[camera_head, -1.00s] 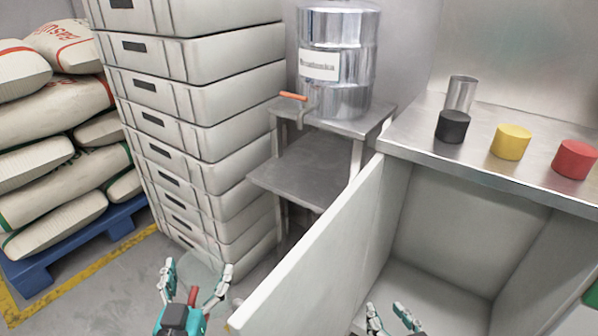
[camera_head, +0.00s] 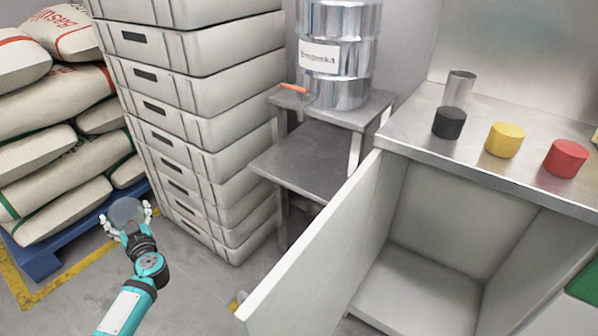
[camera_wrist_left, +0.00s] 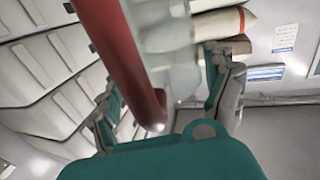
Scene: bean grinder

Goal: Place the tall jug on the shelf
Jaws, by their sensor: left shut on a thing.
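My left gripper (camera_head: 125,226) is at the left, beside the crate stack and in front of the sacks. It is shut on a clear, see-through jug (camera_head: 126,210). In the left wrist view, the jug's red handle (camera_wrist_left: 124,55) runs between the fingers, with its clear body (camera_wrist_left: 168,45) behind it. The gripper (camera_wrist_left: 165,110) hides part of the jug. A grey metal shelf (camera_head: 307,160) is the lower level of a small stand in the middle. Its visible top is bare. The jug is well to the left of it. My right gripper is not in view.
A steel drum (camera_head: 340,55) with an orange-handled tap stands above the shelf. Tall stacked crates (camera_head: 200,130) stand between gripper and shelf. An open cabinet door (camera_head: 315,245) stands in front at right. Black, yellow and red lidded items sit on the steel counter (camera_head: 405,115).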

